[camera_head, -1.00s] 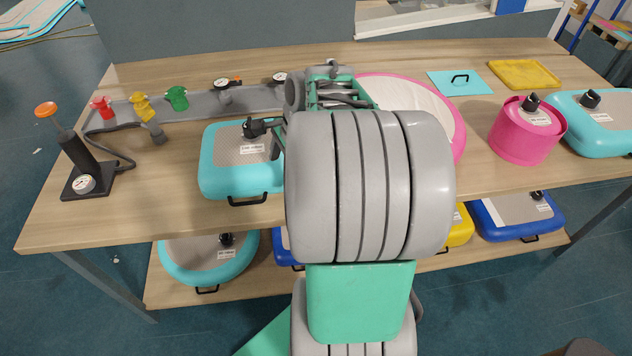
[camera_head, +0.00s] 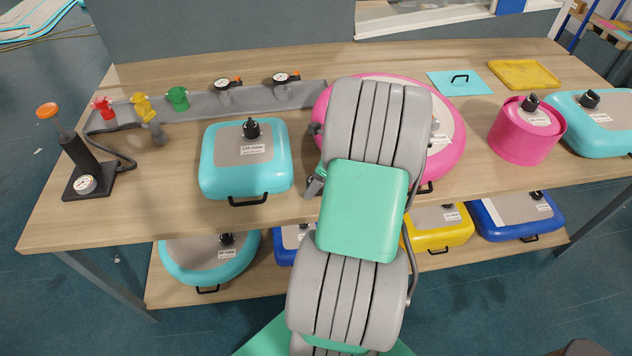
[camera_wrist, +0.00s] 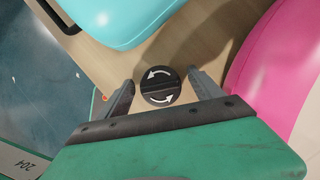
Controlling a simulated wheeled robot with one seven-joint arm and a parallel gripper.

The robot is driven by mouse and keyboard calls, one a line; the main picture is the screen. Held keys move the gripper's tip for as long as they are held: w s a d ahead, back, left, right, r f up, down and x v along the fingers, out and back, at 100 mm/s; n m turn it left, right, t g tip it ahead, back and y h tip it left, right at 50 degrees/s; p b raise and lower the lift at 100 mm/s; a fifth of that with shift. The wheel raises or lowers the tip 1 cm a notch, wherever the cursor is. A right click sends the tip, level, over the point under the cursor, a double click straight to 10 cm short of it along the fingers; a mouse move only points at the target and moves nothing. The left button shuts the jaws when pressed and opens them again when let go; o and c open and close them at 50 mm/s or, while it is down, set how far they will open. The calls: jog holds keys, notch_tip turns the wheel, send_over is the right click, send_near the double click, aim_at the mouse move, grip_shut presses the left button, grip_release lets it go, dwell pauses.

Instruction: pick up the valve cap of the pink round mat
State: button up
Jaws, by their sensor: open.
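The large pink round mat (camera_head: 458,150) with a pale top lies on the table, partly hidden behind my arm in the head view. Its pink side (camera_wrist: 285,65) fills the right of the wrist view. A round black cap (camera_wrist: 160,86) with two white curved arrows shows between the fingers of my gripper (camera_wrist: 162,78). The fingers are open, one on each side of it, with gaps visible. Bare wood is seen around the cap; its exact height below the fingertips is hard to tell. In the head view my arm hides the cap.
A turquoise square mat (camera_head: 212,178) with a black valve stands left of the pink mat, close to the gripper (camera_wrist: 120,18). A pink cylinder (camera_head: 520,148) stands to the right. A pump (camera_head: 78,160) is at the far left. The table's front edge is near.

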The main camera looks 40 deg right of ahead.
jog(key=shift+c, duration=0.4)
jog(key=c, duration=1.3)
jog(key=shift+r, duration=0.1)
